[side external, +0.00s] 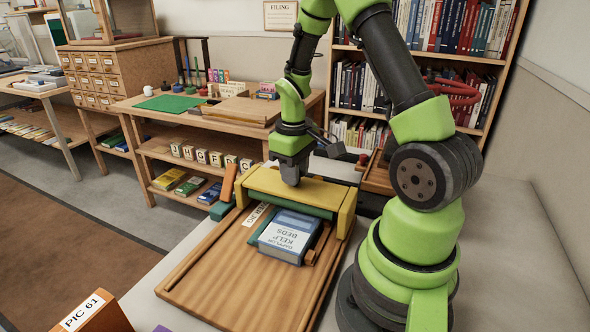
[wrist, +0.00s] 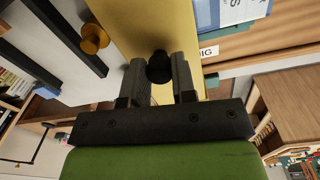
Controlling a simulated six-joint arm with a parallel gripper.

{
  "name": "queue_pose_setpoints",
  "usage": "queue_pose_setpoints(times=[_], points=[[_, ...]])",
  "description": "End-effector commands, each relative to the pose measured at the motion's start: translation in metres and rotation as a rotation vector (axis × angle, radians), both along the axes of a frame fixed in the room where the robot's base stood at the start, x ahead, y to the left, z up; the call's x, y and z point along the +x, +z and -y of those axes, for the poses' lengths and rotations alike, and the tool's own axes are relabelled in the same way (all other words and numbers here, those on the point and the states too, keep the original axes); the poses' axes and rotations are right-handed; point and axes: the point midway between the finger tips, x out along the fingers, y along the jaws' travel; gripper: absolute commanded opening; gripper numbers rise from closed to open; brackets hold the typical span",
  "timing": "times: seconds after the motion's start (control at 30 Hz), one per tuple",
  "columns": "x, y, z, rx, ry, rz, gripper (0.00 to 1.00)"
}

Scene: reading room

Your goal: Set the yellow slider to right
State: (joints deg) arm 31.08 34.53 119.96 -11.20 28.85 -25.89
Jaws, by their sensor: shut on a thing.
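The yellow slider (side external: 300,186) is a yellow bar that spans the wooden board, with a yellow end piece at its right. It also shows in the wrist view (wrist: 135,18) as a broad yellow surface. A dark round knob (wrist: 160,67) sits on it. In the wrist view my gripper (wrist: 160,75) is shut on the knob, one finger on each side. The knob is hidden by the fingers in the side view.
A grey-blue book (side external: 288,236) marked KELP BEDS lies on the wooden board (side external: 235,285), just in front of the bar. An orange block (side external: 229,182) stands beside the bar's left end. A wooden shelf table (side external: 190,150) stands behind. The front of the board is clear.

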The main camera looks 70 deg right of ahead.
Motion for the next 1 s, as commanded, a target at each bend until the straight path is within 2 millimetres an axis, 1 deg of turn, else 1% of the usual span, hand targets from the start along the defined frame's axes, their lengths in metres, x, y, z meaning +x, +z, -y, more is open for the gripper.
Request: queue_pose_setpoints(times=[0.07, 0.17, 0.27, 0.37, 0.5, 0.7, 0.83, 0.9, 1.0], points=[[0.0, 0.0, -0.007, 0.0, 0.004, 0.0, 0.0], [0.0, 0.001, -0.022, 0.0, 0.009, 0.0, 0.0], [0.0, 0.0, -0.045, 0.0, 0.012, -0.001, 0.0], [0.0, 0.001, -0.073, 0.0, 0.015, 0.001, 0.0], [0.0, 0.0, -0.116, 0.0, 0.018, 0.0, 0.0], [0.0, 0.0, -0.17, 0.0, 0.015, 0.002, 0.0], [0.0, 0.0, -0.196, 0.0, 0.011, 0.001, 0.0], [0.0, 0.0, -0.207, 0.0, 0.007, 0.001, 0.0], [0.0, 0.0, -0.218, 0.0, 0.005, 0.001, 0.0]])
